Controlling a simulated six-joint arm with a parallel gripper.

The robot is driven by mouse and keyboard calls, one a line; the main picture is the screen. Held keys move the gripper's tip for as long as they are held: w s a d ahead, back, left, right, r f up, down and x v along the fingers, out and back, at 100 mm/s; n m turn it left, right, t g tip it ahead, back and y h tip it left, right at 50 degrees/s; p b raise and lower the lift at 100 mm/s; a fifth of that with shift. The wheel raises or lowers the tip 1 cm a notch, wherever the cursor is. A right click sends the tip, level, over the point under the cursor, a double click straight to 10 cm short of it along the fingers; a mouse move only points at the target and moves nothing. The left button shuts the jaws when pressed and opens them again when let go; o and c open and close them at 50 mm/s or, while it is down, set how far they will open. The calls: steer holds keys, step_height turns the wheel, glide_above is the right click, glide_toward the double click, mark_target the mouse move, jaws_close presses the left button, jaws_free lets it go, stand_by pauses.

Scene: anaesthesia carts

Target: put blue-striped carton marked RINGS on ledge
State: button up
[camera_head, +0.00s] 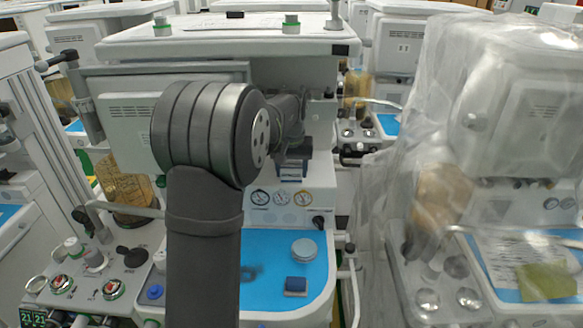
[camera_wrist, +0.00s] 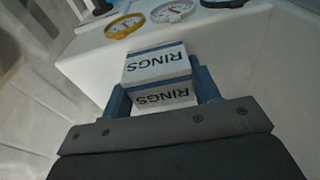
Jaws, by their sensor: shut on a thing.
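The blue-striped carton marked RINGS (camera_wrist: 157,65) is between the two blue fingers of my gripper (camera_wrist: 160,82) in the wrist view. The fingers are shut on its sides, and its lettering shows on two faces. In the head view, my gripper (camera_head: 293,160) is in front of the middle cart, and the carton (camera_head: 291,173) shows small and partly hidden below it. A pale cart surface with gauges lies beyond the carton in the wrist view (camera_wrist: 235,45). I cannot tell whether the carton touches it, or which surface is the ledge.
The blue worktop (camera_head: 262,262) below holds a round pale tin (camera_head: 304,249) and a small dark blue box (camera_head: 296,286). Gauges (camera_head: 282,198) line the panel above it. A cart under clear plastic sheeting (camera_head: 480,150) stands at right. Knobs (camera_head: 113,289) crowd the left.

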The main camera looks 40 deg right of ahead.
mark_target(292, 165)
steer(key=o, duration=1.1)
steer(key=r, duration=0.5)
steer(key=shift+s+a+r, duration=0.25)
steer(key=shift+a+r, duration=0.05)
steer(key=shift+r, duration=0.05)
steer(key=shift+f, duration=0.1)
